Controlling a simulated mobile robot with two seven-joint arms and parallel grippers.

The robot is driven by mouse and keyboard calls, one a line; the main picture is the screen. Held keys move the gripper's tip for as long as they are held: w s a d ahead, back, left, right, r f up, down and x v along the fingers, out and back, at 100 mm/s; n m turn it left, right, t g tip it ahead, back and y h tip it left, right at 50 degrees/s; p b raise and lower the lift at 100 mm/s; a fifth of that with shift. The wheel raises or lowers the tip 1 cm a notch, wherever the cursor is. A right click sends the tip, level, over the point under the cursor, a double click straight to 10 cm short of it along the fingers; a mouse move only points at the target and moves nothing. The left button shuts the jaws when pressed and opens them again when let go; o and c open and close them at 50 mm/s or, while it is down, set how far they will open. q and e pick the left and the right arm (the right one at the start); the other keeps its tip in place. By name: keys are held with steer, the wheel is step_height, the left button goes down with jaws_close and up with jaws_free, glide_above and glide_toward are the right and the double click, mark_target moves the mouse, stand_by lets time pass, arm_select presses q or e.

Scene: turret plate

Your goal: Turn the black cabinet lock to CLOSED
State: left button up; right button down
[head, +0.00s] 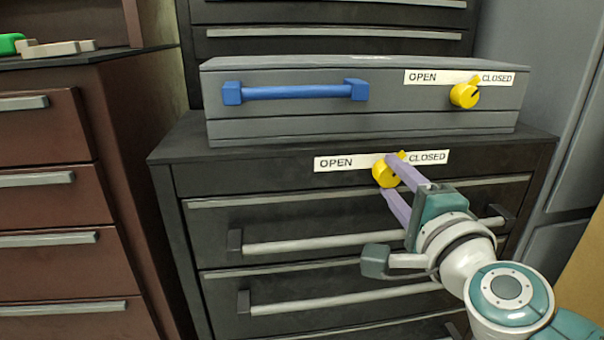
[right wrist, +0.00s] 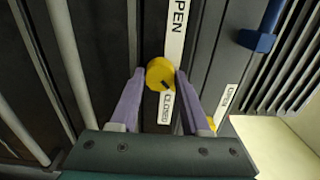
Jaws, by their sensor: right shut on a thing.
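The black cabinet (head: 260,172) carries a yellow lock knob (head: 381,174) on its top front edge, between the words OPEN and CLOSED on a white label (head: 330,164). The knob's pointer tips up and right, toward CLOSED. In the right wrist view the knob (right wrist: 157,68) sits between the fingertips, and its dark mark faces the CLOSED end of the label. My right gripper (head: 391,176) is shut on this knob, one lilac finger on each side. The fingers hide part of the knob. My left gripper is not in view.
A grey case (head: 300,110) with a blue handle (head: 295,92) and its own yellow knob (head: 464,95) stands on the black cabinet, close above my gripper. Drawer bars (head: 330,243) protrude below. A brown drawer cabinet (head: 50,205) stands at left.

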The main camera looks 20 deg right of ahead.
steer(key=shift+c, duration=1.8)
jaws_free()
steer(key=p+v, duration=0.1)
steer(key=v, duration=0.9)
